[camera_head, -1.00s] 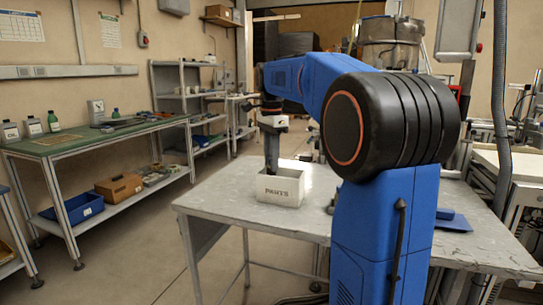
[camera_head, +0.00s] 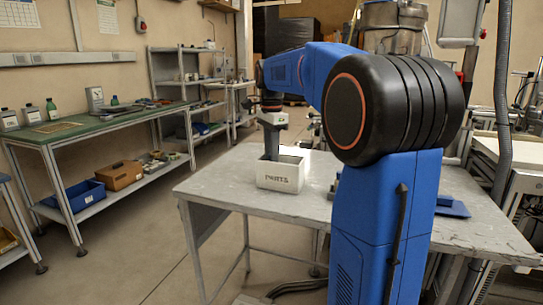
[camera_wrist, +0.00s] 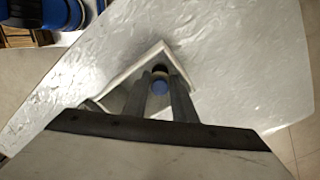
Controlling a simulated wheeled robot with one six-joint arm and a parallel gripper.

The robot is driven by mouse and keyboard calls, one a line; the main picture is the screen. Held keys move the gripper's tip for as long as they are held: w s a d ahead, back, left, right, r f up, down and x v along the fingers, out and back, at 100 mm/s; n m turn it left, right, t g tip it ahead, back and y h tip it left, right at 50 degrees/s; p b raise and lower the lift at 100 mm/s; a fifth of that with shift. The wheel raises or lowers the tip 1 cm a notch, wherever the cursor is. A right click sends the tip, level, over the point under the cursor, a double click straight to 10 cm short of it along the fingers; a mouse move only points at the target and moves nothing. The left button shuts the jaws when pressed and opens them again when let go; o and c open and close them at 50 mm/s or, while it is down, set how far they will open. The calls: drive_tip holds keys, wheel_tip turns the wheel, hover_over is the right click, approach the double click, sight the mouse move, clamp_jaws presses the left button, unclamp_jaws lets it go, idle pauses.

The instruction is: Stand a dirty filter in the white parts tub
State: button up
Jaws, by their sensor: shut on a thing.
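The white parts tub (camera_head: 280,180), marked PARTS, stands on the grey table with its top open. My gripper (camera_head: 271,157) points straight down over it, with the finger ends at or just inside the rim. In the wrist view the tub's pale rim (camera_wrist: 139,60) makes a corner around my gripper (camera_wrist: 160,82). The fingers are shut on a small round thing, blue with a dark end, which looks like the filter (camera_wrist: 160,88). Most of it is hidden between the fingers and by the tub wall. I cannot tell whether it touches the tub floor.
The grey table (camera_head: 225,187) is clear to the left of the tub. A blue flat thing (camera_head: 452,208) lies on its right side, beyond my arm. A green-topped bench (camera_head: 100,122) with bottles stands at left, with a blue bin (camera_head: 78,199) on its lower shelf.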

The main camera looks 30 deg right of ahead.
drive_tip(key=o, duration=1.1)
wheel_tip(320, 180, up, 17)
drive_tip(key=shift+r, duration=0.2)
